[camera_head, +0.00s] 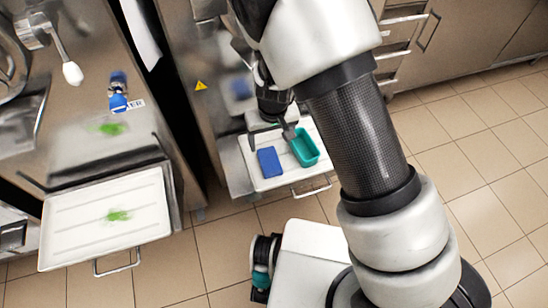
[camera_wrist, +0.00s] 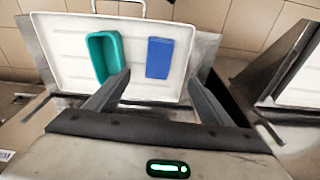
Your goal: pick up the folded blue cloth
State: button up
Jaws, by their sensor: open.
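The folded blue cloth (camera_head: 269,162) is a small flat blue rectangle lying on a white tray (camera_head: 251,142) at the front of a freezer. In the wrist view the cloth (camera_wrist: 160,58) lies on the right half of the tray (camera_wrist: 62,40), ahead of my gripper's fingers. My gripper (camera_head: 268,142) is open and empty, above the tray. In the wrist view its two fingers (camera_wrist: 155,92) are spread wide, with the cloth beyond them and apart from them.
A teal open container (camera_head: 304,147) stands on the same tray beside the cloth; one finger overlaps its edge in the wrist view (camera_wrist: 104,55). Another white tray (camera_head: 85,222) with a green smear sits at left. Freezer fronts rise behind. Tiled floor (camera_head: 490,170) is clear at right.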

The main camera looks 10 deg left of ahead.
jog(key=b, duration=0.2)
send_over(270, 160)
jog(key=s, duration=0.2)
jog(key=f, duration=0.9)
jog(key=shift+w+d, duration=0.15)
jog(key=shift+w, duration=0.1)
jog(key=shift+w+f+b, duration=0.2)
jog(key=shift+f, duration=0.65)
jog(key=shift+w+f+b, duration=0.2)
jog(key=shift+f+b, duration=0.05)
jog(key=shift+f, duration=0.65)
jog(key=shift+w+f+b, duration=0.2)
jog(key=shift+f, duration=0.65)
jog(key=shift+c, duration=0.4)
jog(key=c, duration=1)
